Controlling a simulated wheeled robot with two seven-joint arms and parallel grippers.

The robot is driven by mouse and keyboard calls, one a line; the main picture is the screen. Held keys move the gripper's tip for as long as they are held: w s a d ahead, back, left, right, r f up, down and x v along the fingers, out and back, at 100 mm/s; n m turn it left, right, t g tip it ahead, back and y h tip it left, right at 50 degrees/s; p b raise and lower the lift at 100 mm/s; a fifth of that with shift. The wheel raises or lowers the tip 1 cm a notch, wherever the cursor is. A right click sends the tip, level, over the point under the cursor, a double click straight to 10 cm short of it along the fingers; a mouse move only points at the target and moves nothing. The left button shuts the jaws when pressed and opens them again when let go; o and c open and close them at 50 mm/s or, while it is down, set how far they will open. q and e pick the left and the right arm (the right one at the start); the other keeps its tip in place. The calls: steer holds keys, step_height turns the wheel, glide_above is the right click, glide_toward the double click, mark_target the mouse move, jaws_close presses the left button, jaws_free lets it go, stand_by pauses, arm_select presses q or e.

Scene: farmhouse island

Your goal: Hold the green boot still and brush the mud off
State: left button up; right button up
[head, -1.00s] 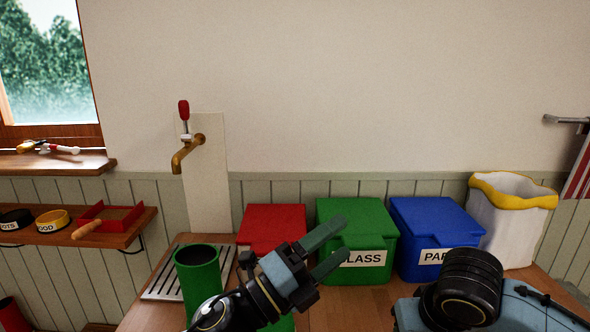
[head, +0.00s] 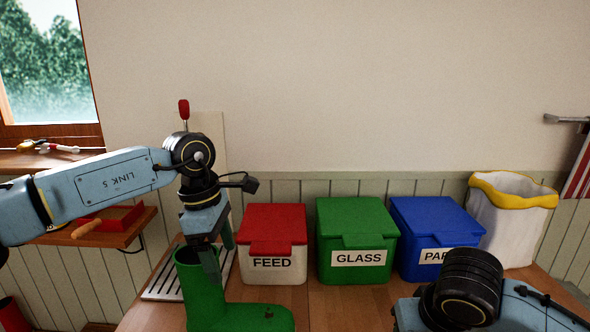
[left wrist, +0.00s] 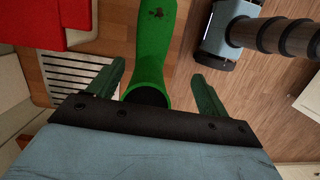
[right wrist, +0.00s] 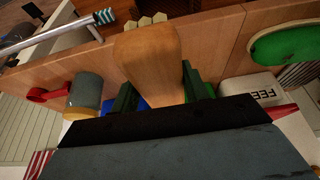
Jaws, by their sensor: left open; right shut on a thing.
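The green boot (head: 238,316) stands upright on the wooden counter, toe to the right, with a dark mud patch on the toe. My left gripper (head: 218,258) points down at the top of its shaft. In the left wrist view the boot (left wrist: 150,62) lies between the spread fingers, one on each side of the shaft, with gaps showing. A green rounded shape, likely the boot (right wrist: 285,42), shows at upper right there. The right gripper is outside the head view.
A slatted drain (head: 160,286) lies left of the boot. Counter right of the toe is clear.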

mark_target(195, 254)
arm_select(q)
steer(key=shift+y, duration=0.9)
steer(key=a, duration=0.1)
steer(key=a+r, duration=0.1)
steer(key=a, duration=0.1)
steer(key=w+a+r, duration=0.1)
steer(key=shift+a+r, duration=0.2)
steer(key=shift+a, duration=0.45)
arm_select(e)
steer(key=shift+f, duration=0.1)
arm_select(q)
step_height(195, 254, down, 8)
steer(key=b, duration=0.5)
steer(key=shift+d+r, duration=0.1)
steer(key=shift+f+b, duration=0.4)
steer(key=shift+f, duration=0.1)
arm_select(e)
step_height(195, 254, down, 6)
steer(key=shift+r, duration=0.2)
arm_select(q)
steer(key=c, duration=1.5)
